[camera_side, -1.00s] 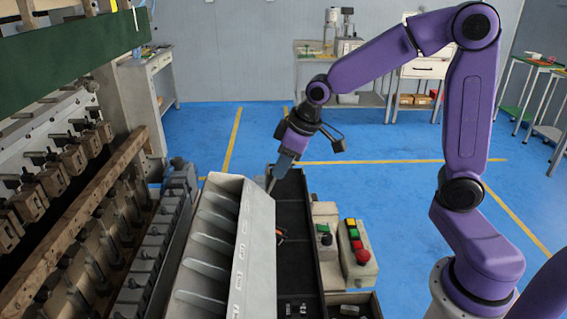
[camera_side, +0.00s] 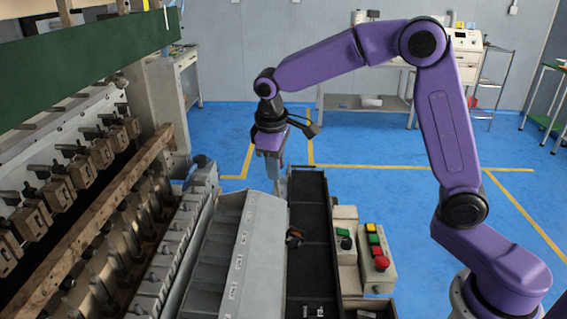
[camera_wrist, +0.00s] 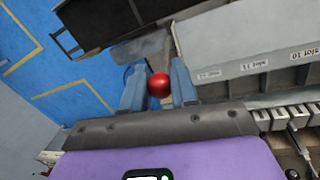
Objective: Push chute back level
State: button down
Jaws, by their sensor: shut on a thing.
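The chute (camera_side: 256,250) is a long grey trough with a row of compartments and slot labels on its right-hand face. It runs from the front toward the back, between the winder and a dark tray. My gripper (camera_side: 277,184) points down at the chute's far end. In the wrist view the chute's labelled face (camera_wrist: 262,67) lies to the right of my gripper (camera_wrist: 158,72). Its blue fingers are shut on a red knob (camera_wrist: 159,86). How the knob joins the chute is hidden. The exact tilt of the chute is hard to tell.
The coil winder (camera_side: 90,190), with rows of clamps and a wooden bar, stands close on the left. A dark tray (camera_side: 309,235) lies right of the chute. A control box (camera_side: 378,262) with a red button stands beyond it.

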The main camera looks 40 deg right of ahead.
jog(key=shift+w+a, duration=0.2)
jog(key=shift+a, duration=0.1)
jog(key=c, duration=0.9)
grip_release()
notch_tip(320, 180, up, 17)
jog(key=s+a, duration=0.1)
jog(key=a, duration=0.1)
jog(key=shift+s+a, duration=0.15)
jog(key=shift+s, duration=0.2)
jog(key=shift+s, duration=0.1)
jog(key=s+d+f+n, duration=0.2)
jog(key=s+f, duration=0.4)
jog(key=s, duration=0.4)
jog(key=s+d+f+n+y, duration=0.1)
jog(key=s+d+f+n, duration=0.1)
jog(key=s+f, duration=0.4)
jog(key=s+d+f+n+y, duration=0.1)
jog(key=s+f, duration=0.6)
jog(key=s, duration=0.8)
jog(key=shift+d+n+g, duration=0.4)
jog(key=shift+d+n, duration=0.1)
jog(key=shift+d, duration=0.75)
